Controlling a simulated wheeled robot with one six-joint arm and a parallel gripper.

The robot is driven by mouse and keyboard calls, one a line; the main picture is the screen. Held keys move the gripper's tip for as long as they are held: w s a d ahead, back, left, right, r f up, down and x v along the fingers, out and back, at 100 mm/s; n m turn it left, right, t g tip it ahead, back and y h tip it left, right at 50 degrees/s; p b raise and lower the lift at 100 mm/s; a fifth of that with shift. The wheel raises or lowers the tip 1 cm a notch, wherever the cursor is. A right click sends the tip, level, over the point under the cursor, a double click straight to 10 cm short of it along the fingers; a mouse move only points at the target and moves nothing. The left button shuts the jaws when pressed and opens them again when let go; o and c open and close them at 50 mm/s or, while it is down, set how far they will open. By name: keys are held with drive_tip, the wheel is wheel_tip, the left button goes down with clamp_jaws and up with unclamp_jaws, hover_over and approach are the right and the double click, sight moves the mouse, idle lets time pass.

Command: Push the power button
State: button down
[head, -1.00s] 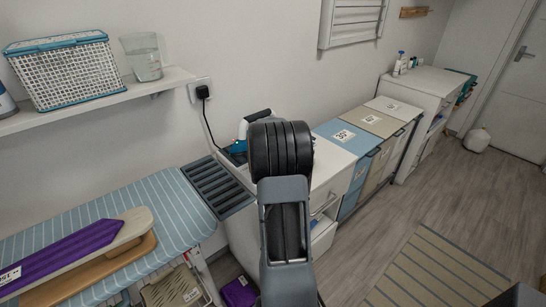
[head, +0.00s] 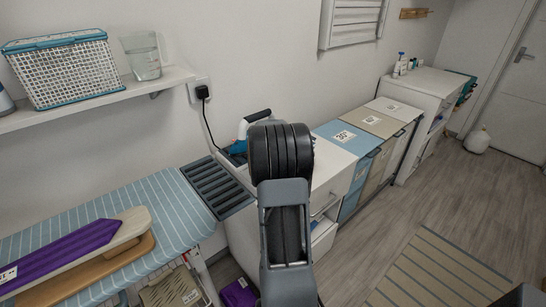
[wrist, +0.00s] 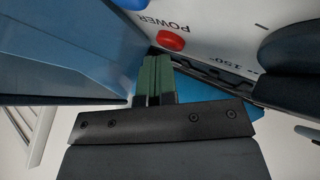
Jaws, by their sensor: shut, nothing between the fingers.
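The power button is a red round button (wrist: 171,40) on a white panel, beside the printed word POWER, near the top middle of the wrist view. My gripper (wrist: 157,62) is shut and empty, its green fingertips just below and left of the red button in that picture. I cannot tell whether the tips touch the panel. In the head view, the steam iron on its blue and white base (head: 239,140) stands on the white cabinet, partly hidden behind my black arm. The button and my gripper are hidden there.
A blue surface (wrist: 65,45) lies close on the left in the wrist view. A black plug and cord (head: 203,92) hang by the wall. The striped ironing board (head: 170,205) is to the left, with laundry bins (head: 345,138) to the right.

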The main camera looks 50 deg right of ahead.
drive_tip(key=shift+r, duration=0.3)
wheel_tip(320, 180, up, 6)
drive_tip(key=p, duration=0.5)
idle(0.7)
